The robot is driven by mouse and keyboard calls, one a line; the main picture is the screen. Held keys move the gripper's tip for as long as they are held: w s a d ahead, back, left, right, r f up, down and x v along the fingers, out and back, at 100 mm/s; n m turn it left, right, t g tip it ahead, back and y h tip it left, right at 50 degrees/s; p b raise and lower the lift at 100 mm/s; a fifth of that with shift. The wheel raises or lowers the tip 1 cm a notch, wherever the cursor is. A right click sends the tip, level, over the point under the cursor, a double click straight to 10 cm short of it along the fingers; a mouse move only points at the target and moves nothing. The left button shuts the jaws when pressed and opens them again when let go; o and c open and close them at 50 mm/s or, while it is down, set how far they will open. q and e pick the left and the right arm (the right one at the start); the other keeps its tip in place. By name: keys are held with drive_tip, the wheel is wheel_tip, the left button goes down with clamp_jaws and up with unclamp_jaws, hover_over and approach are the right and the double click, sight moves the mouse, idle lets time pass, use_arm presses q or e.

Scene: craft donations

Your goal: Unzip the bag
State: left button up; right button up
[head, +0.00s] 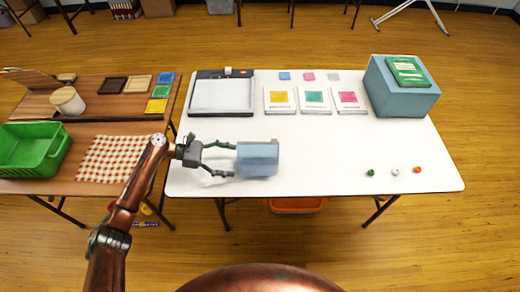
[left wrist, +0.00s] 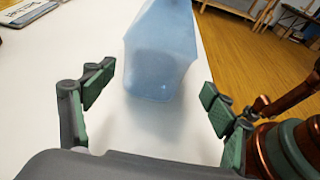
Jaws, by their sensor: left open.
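The blue bag (head: 258,160) lies on the white table (head: 325,150) near its front left. In the left wrist view the bag (left wrist: 160,55) is a smooth, pale blue shape, and I cannot make out a zip or its pull. My left gripper (head: 234,160) is open, with its fingers pointing right at the bag's left end. In the left wrist view the fingers of my left gripper (left wrist: 158,98) stand wide apart on either side of the bag's near end, with gaps between them and it. My right gripper is not in view.
A paper trimmer (head: 222,95), several cards with coloured squares (head: 314,98) and a blue-grey box (head: 402,95) stand along the back. Small balls (head: 395,172) lie at right. A brown table (head: 110,195) with a green basket (head: 35,150) is at left. The middle of the white table is clear.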

sight(250, 162)
use_arm(q)
drive_tip(key=shift+w+d+f, duration=0.15)
drive_tip(key=shift+w, duration=0.25)
drive_tip(key=b+x, duration=0.1)
drive_tip(key=x, duration=0.4)
drive_tip(key=shift+d+b, duration=0.1)
drive_tip(key=shift+b, duration=0.3)
drive_tip(key=shift+r+p+x, duration=0.2)
drive_tip(key=shift+p+x, duration=0.15)
drive_tip(key=shift+x, duration=1.95)
drive_tip(key=shift+c, duration=0.4)
